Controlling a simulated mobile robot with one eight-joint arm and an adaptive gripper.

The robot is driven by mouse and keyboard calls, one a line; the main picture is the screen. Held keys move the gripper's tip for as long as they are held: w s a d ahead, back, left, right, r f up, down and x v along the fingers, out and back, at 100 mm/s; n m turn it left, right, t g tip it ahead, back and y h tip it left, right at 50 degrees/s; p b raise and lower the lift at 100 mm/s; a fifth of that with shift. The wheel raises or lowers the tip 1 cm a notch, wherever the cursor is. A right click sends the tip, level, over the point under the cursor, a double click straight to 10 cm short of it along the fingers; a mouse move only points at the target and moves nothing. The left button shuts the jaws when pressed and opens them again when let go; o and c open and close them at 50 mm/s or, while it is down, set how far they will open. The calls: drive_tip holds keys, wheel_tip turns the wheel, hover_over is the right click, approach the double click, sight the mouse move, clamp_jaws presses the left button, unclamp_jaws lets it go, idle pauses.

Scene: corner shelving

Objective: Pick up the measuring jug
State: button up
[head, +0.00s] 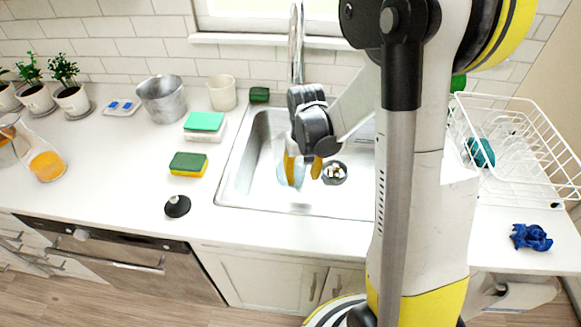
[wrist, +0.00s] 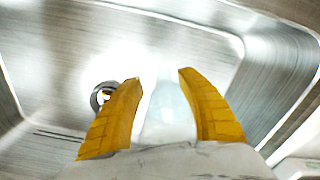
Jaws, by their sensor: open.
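My gripper (head: 302,170) is over the sink, pointing down, with its two yellow fingers apart. In the wrist view the open gripper (wrist: 160,78) has a pale, see-through object (wrist: 168,112) between its fingers; it looks like the measuring jug. In the head view this pale bluish object (head: 295,174) shows in the sink by the fingers, partly hidden by them. Its full outline, and whether the fingers touch it, cannot be told.
The steel sink (head: 240,178) has walls around the gripper and a drain (head: 334,173) close by. A faucet (head: 296,45) stands behind. Sponges (head: 188,164), a black stopper (head: 177,206) and a metal pot (head: 162,98) are left. A white dish rack (head: 541,137) is right.

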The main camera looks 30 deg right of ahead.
sight(300, 191)
drive_tip(key=f+b, duration=0.1)
drive_tip(key=f, duration=0.2)
drive_tip(key=f+b, duration=0.1)
drive_tip(key=f, duration=0.1)
drive_tip(key=shift+w+a+f+b, duration=0.1)
drive_tip(key=shift+w+a+b, duration=0.05)
drive_tip(key=shift+a+b, duration=0.15)
clamp_jaws()
